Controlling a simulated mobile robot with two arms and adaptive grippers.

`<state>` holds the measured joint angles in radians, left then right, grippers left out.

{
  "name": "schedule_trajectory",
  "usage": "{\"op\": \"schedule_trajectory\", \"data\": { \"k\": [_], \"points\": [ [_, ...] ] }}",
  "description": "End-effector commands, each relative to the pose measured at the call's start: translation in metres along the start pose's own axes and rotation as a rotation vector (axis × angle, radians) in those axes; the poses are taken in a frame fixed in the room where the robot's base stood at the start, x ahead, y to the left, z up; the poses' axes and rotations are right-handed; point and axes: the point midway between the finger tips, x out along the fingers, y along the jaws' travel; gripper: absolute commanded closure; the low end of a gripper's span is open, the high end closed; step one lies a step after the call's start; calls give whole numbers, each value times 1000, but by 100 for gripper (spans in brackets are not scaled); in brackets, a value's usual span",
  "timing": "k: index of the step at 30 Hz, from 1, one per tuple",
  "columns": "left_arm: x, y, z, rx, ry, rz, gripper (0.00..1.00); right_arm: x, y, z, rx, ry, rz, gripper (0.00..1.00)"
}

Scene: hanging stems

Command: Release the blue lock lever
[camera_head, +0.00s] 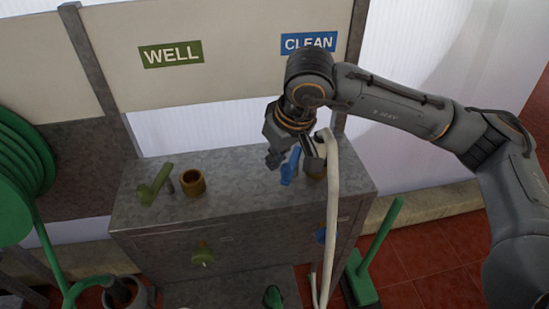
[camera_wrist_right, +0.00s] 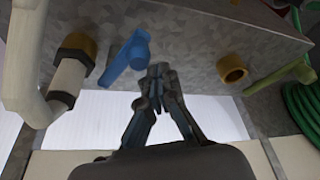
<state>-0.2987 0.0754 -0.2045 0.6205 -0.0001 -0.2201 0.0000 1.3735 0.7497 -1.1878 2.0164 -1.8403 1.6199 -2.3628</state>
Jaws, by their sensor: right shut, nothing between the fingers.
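The blue lock lever (camera_head: 290,166) stands on top of the grey metal cabinet (camera_head: 240,195), below the CLEAN sign. In the right wrist view the blue lever (camera_wrist_right: 127,57) slants beside the brass socket (camera_wrist_right: 82,50). The white hose (camera_head: 334,195) has its end fitting (camera_wrist_right: 68,80) in or against that socket. My right gripper (camera_head: 274,160) is shut and empty. In the wrist view its fingertips (camera_wrist_right: 160,71) are close beside the lever; whether they touch it I cannot tell. My left gripper is not in view.
A green lever (camera_head: 153,185) and an empty brass socket (camera_head: 192,182) are on the cabinet's left, under the WELL sign (camera_head: 171,54). A green knob (camera_head: 202,255) and a blue knob (camera_head: 324,236) are on its front. A green hose reel (camera_head: 20,165) stands at left.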

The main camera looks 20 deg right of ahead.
Motion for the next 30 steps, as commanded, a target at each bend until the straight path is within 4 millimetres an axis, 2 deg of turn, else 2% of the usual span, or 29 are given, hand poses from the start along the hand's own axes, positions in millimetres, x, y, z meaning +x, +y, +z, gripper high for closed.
{"op": "schedule_trajectory", "data": {
  "k": [7,10,24,30],
  "points": [
    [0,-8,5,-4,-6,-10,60,-2,0,0,0,1,0,100],
    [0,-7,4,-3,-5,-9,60,-10,0,-1,0,5,1,100],
    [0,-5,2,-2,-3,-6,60,-100,0,-1,0,4,1,100],
    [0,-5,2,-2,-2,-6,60,-118,0,0,0,1,0,100]
  ]
}}
